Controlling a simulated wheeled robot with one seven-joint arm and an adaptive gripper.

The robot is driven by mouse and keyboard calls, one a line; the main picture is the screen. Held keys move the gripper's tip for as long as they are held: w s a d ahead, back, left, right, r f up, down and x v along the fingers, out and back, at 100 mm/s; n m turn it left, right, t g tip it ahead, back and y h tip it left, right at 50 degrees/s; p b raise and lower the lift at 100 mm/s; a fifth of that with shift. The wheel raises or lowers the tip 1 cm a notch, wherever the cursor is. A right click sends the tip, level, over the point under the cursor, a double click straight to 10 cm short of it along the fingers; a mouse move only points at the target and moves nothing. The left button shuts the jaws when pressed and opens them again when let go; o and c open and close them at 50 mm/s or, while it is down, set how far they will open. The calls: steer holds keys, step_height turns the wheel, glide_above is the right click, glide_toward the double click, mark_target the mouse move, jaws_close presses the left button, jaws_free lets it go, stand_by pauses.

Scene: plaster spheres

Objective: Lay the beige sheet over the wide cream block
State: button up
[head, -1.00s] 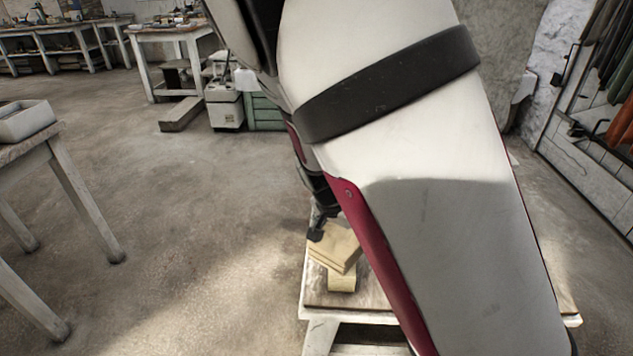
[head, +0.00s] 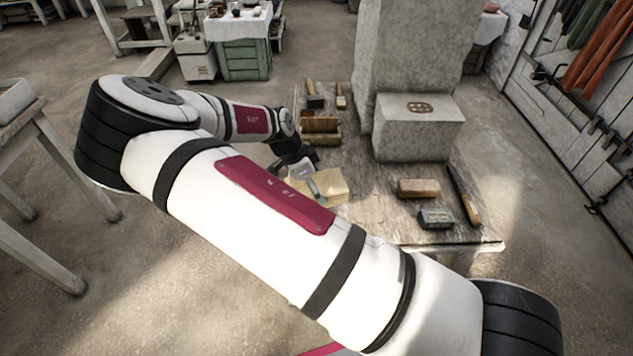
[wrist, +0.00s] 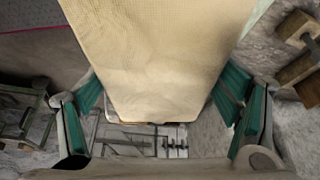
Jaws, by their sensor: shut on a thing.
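My gripper (head: 312,182) is at the left part of the worktable. It is shut on a pale beige, finely textured piece that looks like the beige sheet (head: 330,189). In the wrist view the sheet (wrist: 155,50) fills the middle between the green-padded fingers of my gripper (wrist: 160,95), its near edge by the fingers. My forearm crosses in front of this spot in the head view. I cannot make out the wide cream block apart from the sheet; it may be hidden under it or behind my arm.
The worktable (head: 385,222) carries a grey stone block (head: 420,145) at the right of centre, with a taller stone behind. A brown brick (head: 418,187), a dark box (head: 436,218) and a long-handled tool (head: 465,195) lie at front right. A wooden box (head: 320,128) stands behind my gripper.

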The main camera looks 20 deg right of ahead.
steer(key=shift+a, duration=0.1)
steer(key=shift+f+b, duration=1.35)
steer(key=shift+f, duration=1.45)
steer(key=shift+f+b, duration=0.4)
steer(key=shift+f, duration=0.3)
steer(key=o, duration=1.3)
steer(key=shift+r, duration=0.1)
steer(key=shift+r+p, duration=0.95)
steer(key=shift+r, duration=0.95)
